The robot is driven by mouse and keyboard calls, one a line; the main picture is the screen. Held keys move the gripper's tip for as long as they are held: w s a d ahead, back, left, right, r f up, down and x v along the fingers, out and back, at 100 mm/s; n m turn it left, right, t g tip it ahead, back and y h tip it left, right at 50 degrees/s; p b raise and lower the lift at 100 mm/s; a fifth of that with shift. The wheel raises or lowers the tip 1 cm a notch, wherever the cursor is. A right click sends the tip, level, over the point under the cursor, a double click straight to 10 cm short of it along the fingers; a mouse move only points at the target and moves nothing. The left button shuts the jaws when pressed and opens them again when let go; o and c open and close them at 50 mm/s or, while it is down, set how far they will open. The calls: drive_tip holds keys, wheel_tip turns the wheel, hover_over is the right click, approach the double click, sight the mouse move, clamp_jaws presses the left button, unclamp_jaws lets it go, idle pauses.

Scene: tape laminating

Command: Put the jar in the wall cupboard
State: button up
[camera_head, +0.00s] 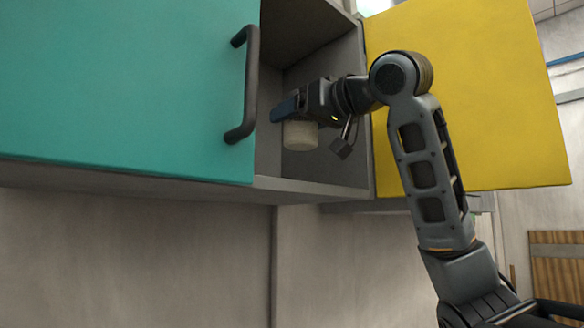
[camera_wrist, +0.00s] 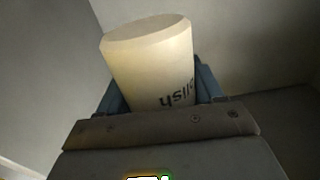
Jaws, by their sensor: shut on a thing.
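The jar (camera_head: 300,135) is pale cream and sits between the fingers of my gripper (camera_head: 288,107) inside the wall cupboard (camera_head: 310,188). In the wrist view the jar (camera_wrist: 150,62) shows dark lettering on its side, and the blue fingers of my gripper (camera_wrist: 160,88) close on it from both sides. The jar's base appears a little above the cupboard floor; I cannot tell whether they touch. The cupboard is open, with a teal door (camera_head: 120,90) on the left and a yellow door (camera_head: 470,95) swung out on the right.
The teal door's black handle (camera_head: 248,85) stands close to the left of my gripper. The yellow door is close behind my arm on the right. The wall below the cupboard is bare.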

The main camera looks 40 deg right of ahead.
drive_tip(key=shift+f+p, duration=0.3)
drive_tip(key=shift+f, duration=3.15)
drive_tip(key=shift+f, duration=0.1)
drive_tip(key=o, duration=1.2)
drive_tip(key=shift+s, duration=0.1)
drive_tip(key=s+b, duration=0.2)
drive_tip(key=s, duration=1)
drive_tip(key=shift+b, duration=0.35)
